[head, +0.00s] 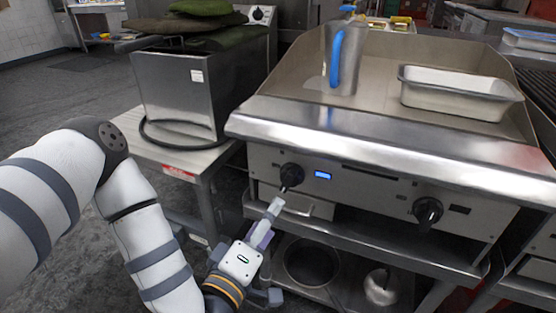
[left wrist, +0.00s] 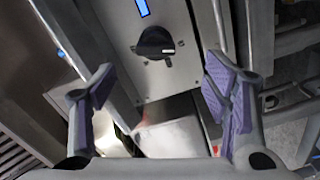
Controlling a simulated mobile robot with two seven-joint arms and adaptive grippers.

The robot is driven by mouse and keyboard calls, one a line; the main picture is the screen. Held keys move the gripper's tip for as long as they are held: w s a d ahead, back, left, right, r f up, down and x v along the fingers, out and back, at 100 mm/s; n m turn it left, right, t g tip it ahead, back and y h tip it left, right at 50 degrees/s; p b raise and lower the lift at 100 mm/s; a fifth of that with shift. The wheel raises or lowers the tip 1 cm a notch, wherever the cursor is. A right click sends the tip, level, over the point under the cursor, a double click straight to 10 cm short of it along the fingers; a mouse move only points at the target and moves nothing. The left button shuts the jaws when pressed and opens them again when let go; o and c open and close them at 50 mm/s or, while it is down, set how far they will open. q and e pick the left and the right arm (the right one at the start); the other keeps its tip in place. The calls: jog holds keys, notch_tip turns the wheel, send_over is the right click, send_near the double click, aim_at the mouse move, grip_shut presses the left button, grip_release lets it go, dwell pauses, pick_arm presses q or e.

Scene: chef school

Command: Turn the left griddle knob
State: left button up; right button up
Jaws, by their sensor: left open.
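The left griddle knob (head: 291,175) is black and round, on the griddle's steel front panel beside a small lit blue display. In the left wrist view the knob (left wrist: 155,43) sits ahead of my fingers, near the middle, with its grip bar lying roughly across the picture. My left gripper (head: 270,220) is just below and in front of the knob in the head view. In the left wrist view the gripper (left wrist: 158,78) is open, its purple-padded fingers wide apart and empty. The knob lies beyond the gap between them, and no contact shows. My right gripper is in neither view.
The right griddle knob (head: 427,211) is on the same panel. A metal pitcher (head: 342,60) with a blue handle and a steel pan (head: 458,92) stand on the griddle. A fryer-like steel box (head: 185,95) stands to the left. A shelf below holds a pot (head: 381,287).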

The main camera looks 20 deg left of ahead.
aim_at(286, 184)
pick_arm(q)
jog(key=w, duration=1.2)
jog(key=shift+w+r+b, duration=0.3)
jog(key=shift+w+r, duration=0.05)
jog(key=c, duration=1.2)
